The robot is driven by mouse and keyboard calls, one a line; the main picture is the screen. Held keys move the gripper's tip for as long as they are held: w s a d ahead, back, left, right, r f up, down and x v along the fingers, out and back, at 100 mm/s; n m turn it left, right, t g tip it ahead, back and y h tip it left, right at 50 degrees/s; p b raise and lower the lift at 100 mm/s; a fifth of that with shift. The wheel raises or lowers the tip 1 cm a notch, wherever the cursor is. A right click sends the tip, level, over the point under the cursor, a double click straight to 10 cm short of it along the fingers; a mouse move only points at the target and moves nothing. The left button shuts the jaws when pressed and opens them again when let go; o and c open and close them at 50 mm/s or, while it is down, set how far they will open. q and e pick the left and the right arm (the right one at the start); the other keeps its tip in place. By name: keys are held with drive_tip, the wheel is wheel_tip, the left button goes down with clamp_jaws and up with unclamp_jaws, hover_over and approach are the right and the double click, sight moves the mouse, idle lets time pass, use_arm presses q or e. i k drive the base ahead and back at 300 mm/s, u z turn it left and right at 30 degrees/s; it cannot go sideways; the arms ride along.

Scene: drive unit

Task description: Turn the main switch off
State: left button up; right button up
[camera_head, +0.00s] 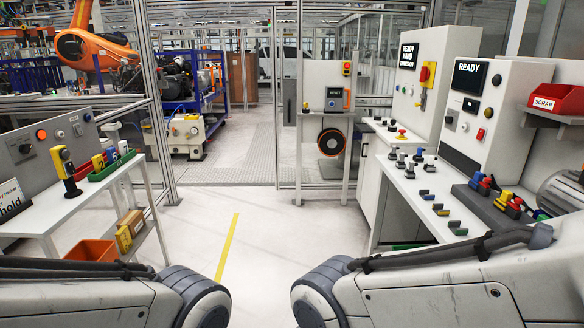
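A main switch with a red handle on a yellow plate (427,74) is on the front of the grey control cabinet (410,105) at the right back. The handle's exact position is too small to tell. A small yellow tag or part hangs just below it. The cabinet's upper display reads "READY". My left arm comes in at the lower left and my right arm at the lower right, both well short of the cabinet. Neither gripper shows in this view.
A workbench (408,180) with fixtures runs along the right, below a second panel reading "READY" (468,76) and a red SCRAP bin (556,99). A left table (70,205) holds a control box and coloured items. Open floor (265,235) with a yellow line lies between.

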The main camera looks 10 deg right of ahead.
sight(425, 72)
drive_tip(key=u, duration=0.05)
drive_tip(key=i, duration=2)
drive_tip(key=z, duration=0.35)
drive_tip(key=i, duration=1.95)
drive_tip(key=z, duration=0.45)
drive_tip(key=i, duration=1)
drive_tip(key=z, duration=0.15)
